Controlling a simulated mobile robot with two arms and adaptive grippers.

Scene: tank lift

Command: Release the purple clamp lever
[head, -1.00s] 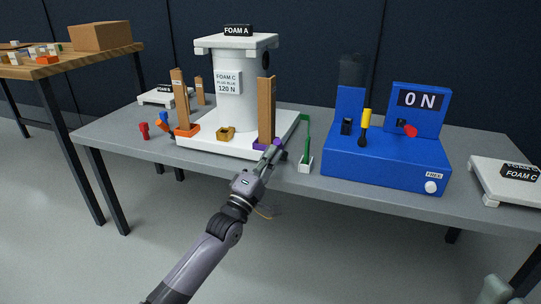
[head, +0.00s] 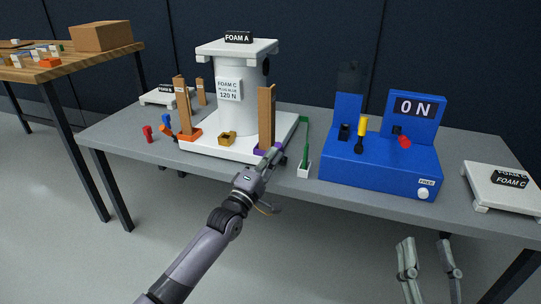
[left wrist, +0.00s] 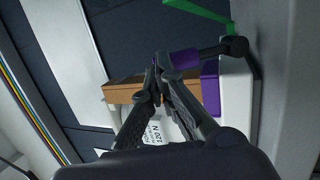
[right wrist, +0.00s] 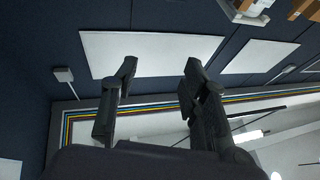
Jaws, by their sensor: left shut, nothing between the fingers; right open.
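The purple clamp (head: 262,149) sits at the foot of the right wooden post, on the white base's front right corner. In the left wrist view, its purple block (left wrist: 210,88) and a lever with a purple sleeve (left wrist: 184,60) and a black knob (left wrist: 236,46) show. My left gripper (head: 276,153) is shut and empty beside the clamp. Its fingertips (left wrist: 161,65) are close to the sleeve's end; I cannot tell if they touch. In the head view the gripper partly hides the lever. My right gripper (head: 426,242) is open and empty, low in front of the table.
The white tank (head: 237,108) stands on the white base (head: 215,156), with an orange clamp (head: 188,134) at left. A green upright (head: 304,142) stands just right of my left gripper. A blue box (head: 378,173) reading 0 N and a white plate (head: 492,196) are further right.

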